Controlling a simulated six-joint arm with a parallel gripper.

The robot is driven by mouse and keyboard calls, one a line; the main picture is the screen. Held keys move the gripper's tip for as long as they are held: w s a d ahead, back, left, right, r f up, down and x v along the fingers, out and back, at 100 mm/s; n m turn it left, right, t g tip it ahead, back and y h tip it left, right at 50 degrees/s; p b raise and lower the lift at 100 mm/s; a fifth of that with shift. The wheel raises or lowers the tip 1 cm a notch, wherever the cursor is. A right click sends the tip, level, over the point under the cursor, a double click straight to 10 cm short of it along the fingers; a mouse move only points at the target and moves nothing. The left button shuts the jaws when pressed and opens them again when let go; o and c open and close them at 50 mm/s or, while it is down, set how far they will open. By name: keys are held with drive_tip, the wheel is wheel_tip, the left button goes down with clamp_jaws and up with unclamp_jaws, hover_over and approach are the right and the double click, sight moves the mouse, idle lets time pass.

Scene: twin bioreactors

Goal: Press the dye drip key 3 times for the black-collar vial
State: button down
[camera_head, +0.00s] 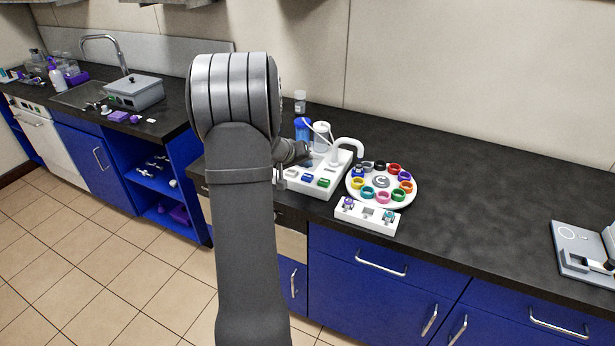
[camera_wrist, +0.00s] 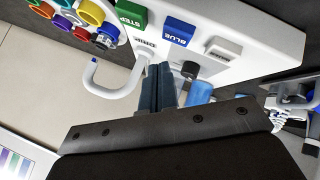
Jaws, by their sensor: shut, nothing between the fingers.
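The white dispenser (camera_head: 331,186) stands on the dark counter with a curved spout (camera_head: 348,145). In the wrist view its green STEP key (camera_wrist: 131,13), blue BLUE key (camera_wrist: 178,30) and a pale key (camera_wrist: 223,48) show. The word DRIP (camera_wrist: 145,42) shows just beyond my fingertips; a key there is largely hidden. My gripper (camera_wrist: 160,70) is shut and empty, its fingers pointing at the dispenser; contact cannot be told. In the head view my arm mostly hides it. The white carousel (camera_head: 382,204) holds several coloured collars, including a dark one (camera_head: 380,166) at the back.
A white block (camera_head: 367,225) with small vials stands in front of the carousel. A grey instrument (camera_head: 580,250) sits far right. The counter between is clear.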

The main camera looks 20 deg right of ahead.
sight(305, 178)
drive_tip(key=shift+r, duration=1.7)
idle(1.1)
wheel_tip(305, 178, up, 4)
drive_tip(key=shift+f, duration=0.1)
idle(0.4)
drive_tip(key=shift+f, duration=4.4)
drive_tip(key=shift+f, duration=0.45)
